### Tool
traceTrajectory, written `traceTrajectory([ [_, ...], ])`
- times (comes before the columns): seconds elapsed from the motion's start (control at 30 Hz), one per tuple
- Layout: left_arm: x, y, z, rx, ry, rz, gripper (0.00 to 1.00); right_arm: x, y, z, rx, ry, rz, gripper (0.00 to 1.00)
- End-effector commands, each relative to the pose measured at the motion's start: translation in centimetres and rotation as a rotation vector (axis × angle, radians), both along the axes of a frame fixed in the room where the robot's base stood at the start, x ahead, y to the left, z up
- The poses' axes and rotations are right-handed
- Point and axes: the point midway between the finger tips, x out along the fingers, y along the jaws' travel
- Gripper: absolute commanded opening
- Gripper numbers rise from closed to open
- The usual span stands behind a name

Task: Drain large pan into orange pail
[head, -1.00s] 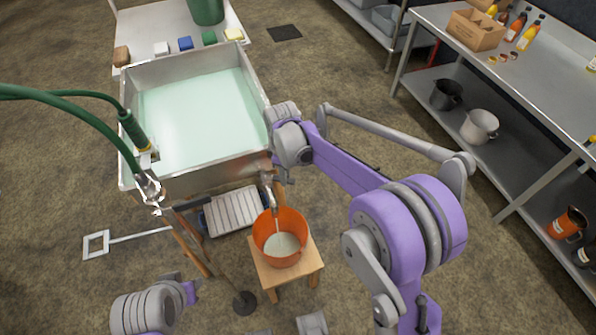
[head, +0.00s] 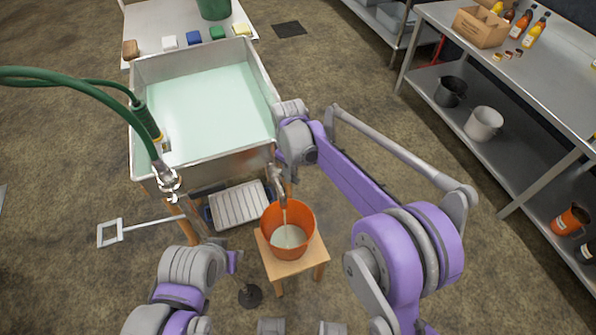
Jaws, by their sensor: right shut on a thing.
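The large pan (head: 205,100) is a wide metal basin holding pale green liquid, at the upper left of the head view. A metal tap (head: 277,187) sticks out at its front right corner. A thin pale stream runs from it into the orange pail (head: 272,220), which stands upright below with pale liquid in the bottom. My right gripper (head: 285,172) is shut on the tap's handle; its own arm partly hides the grip. My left gripper (head: 228,250) is at the lower left, left of the pail and apart from it; its fingers are not clear.
The pail stands on a small wooden stool (head: 316,255). A grey slatted tray (head: 240,205) lies left of it. A green hose (head: 60,75) hangs at the left. A white table (head: 150,20) stands behind the pan, and a metal shelf bench (head: 545,75) stands at the right.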

Motion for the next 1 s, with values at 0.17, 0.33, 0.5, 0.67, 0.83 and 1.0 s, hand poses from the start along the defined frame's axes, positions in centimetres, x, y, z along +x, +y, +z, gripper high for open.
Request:
traceTrajectory([
  [0.17,0.0,0.0,0.0,0.0,0.0,0.0,0.34,0.0,0.1,0.0,0.0,0.0,0.0,0.0],
  [0.33,0.0,0.0,0.0,0.0,0.0,0.0,0.34,0.0,0.1,0.0,0.0,0.0,0.001,0.0],
  [0.5,0.0,0.0,0.0,0.0,0.0,0.0,0.34,0.0,0.1,0.0,0.0,0.0,0.001,0.57],
  [0.67,0.0,0.0,0.0,0.0,0.0,0.0,0.34,0.0,0.0,0.0,0.0,0.0,0.0,0.57],
  [0.83,0.0,0.0,0.0,0.0,0.0,0.0,0.34,0.0,0.0,0.2,0.0,0.0,0.0,0.57],
  [1.0,0.0,0.0,0.2,0.0,-0.001,0.0,0.34,0.0,0.0,2.3,0.0,0.0,0.001,0.57],
])
